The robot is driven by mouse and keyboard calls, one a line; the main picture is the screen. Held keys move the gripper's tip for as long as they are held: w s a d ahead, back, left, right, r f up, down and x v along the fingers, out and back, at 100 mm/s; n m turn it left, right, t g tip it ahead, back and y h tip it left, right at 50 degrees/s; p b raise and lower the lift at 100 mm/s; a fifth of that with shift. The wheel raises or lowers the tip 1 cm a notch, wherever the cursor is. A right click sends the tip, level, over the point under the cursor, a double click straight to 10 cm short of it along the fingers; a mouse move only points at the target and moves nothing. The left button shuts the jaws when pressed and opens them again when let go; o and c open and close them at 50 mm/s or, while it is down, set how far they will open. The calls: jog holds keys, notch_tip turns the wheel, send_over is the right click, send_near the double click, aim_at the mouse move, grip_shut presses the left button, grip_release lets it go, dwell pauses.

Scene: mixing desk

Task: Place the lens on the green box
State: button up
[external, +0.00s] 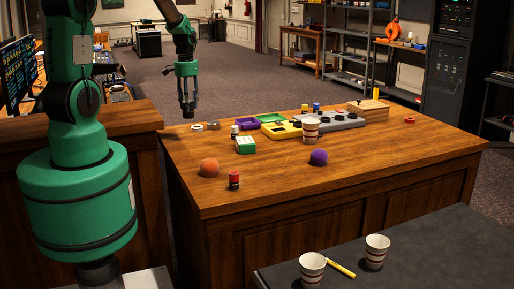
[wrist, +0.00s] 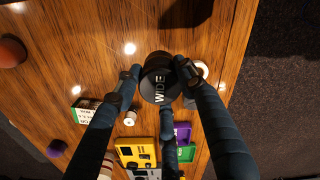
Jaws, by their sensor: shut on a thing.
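My gripper (external: 187,108) is above the far left edge of the wooden desk. In the wrist view my gripper (wrist: 159,76) is shut on a round black lens (wrist: 157,85) marked "WIDE", with the fingers around its rim. In the external view the lens is too small and dark to make out between the fingers. In the wrist view the green box (wrist: 85,112) is left of and below the lens, partly covered by a finger.
A white bottle (external: 234,132) stands beside the green box. A yellow device (external: 281,131), a grey mixer (external: 345,121) and a paper cup (external: 311,128) are to its right.

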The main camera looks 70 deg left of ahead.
jog(key=w+d+p, duration=0.1)
jog(key=d+p, duration=0.1)
jog(key=d, duration=1.1)
jog(key=w+d+n+p, duration=0.1)
jog(key=d+p, duration=0.1)
jog(key=d, duration=1.1)
jog(key=shift+w+d+f, duration=0.2)
jog(key=shift+w, duration=0.1)
send_near(245, 140)
jog(key=shift+s+d+r+b, duration=0.1)
jog(key=shift+s+r+b, duration=0.15)
jog(key=shift+s+b, duration=0.15)
jog(key=shift+w, duration=0.15)
jog(key=shift+w+f, duration=0.35)
jog(key=shift+f+b, duration=0.35)
jog(key=shift+f, duration=1.05)
jog(key=shift+f, duration=0.2)
